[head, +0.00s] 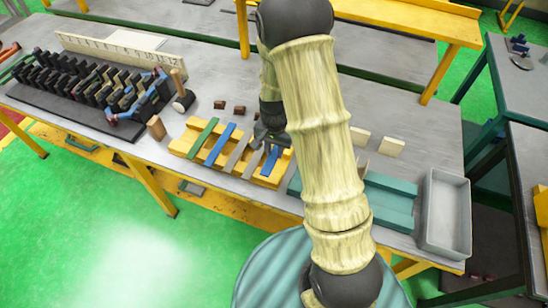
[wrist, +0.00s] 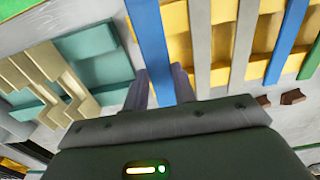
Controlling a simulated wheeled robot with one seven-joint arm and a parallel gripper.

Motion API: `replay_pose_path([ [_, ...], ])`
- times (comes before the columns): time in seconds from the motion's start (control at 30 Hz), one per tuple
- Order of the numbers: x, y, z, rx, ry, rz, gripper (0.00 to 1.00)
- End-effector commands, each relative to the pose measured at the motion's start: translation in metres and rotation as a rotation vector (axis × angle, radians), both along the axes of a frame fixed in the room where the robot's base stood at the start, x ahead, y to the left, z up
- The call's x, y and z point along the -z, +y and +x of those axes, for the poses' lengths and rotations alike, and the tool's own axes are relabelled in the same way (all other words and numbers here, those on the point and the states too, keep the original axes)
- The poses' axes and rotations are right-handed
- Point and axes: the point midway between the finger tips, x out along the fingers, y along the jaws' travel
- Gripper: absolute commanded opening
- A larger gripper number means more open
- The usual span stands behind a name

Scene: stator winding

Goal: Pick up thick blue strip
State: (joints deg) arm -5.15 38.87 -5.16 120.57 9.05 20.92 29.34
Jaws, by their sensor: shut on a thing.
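In the head view my gripper (head: 271,142) is over the right end of the yellow rack (head: 181,149). In the wrist view my gripper (wrist: 161,88) has one finger on each side of a blue strip (wrist: 150,45) and is shut on it. This strip also shows under the gripper in the head view (head: 270,161), lying across the rack. Another blue strip (head: 220,144) lies farther left on the rack, and it shows at the right in the wrist view (wrist: 287,42). I cannot tell which blue strip is thicker.
Grey strips (head: 237,156) and a green strip (head: 203,136) lie beside the blue ones. A teal block (head: 388,205) and a grey tray (head: 446,214) stand to the right. Small brown blocks (head: 220,104) lie behind the rack. Black tools (head: 80,85) fill the left.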

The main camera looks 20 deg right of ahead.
Motion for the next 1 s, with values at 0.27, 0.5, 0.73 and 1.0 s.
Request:
replay_pose_path([
  [0.27,-0.037,0.0,0.001,-0.001,-0.003,0.0,0.0],
  [0.5,-0.041,0.0,0.0,0.0,0.0,0.0,0.0],
  [0.73,-0.041,0.0,0.0,0.0,0.0,0.0,0.0],
  [1.0,-0.04,0.0,0.0,-0.005,0.0,0.0,0.0],
])
